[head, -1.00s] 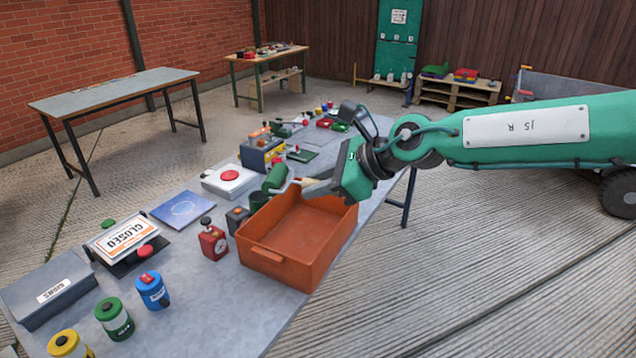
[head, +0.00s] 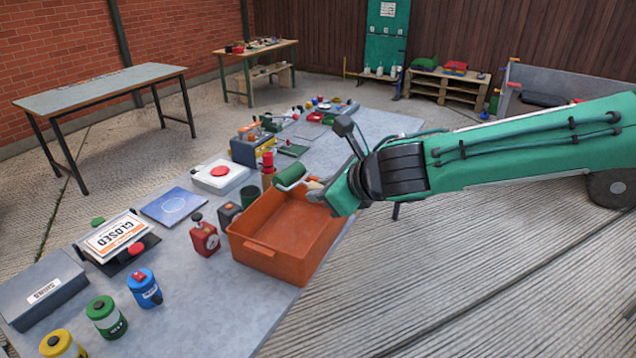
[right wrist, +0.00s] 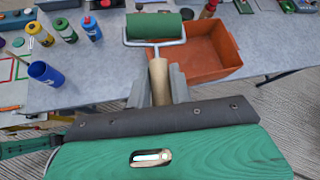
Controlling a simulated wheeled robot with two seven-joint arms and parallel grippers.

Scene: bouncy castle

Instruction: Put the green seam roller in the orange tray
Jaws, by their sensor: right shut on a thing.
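The green seam roller (head: 290,175) has a green cylinder on a metal frame and a wooden handle. My right gripper (head: 318,190) is shut on its handle, and the roller is held above the far side of the orange tray (head: 262,249). In the right wrist view, the roller's green cylinder (right wrist: 154,26) points away from me, with the wooden handle between the fingers (right wrist: 160,88). The orange tray (right wrist: 215,60) lies beyond and to the right there; it looks empty in the part I see. My left gripper is not in view.
The table's front right surface is bare.

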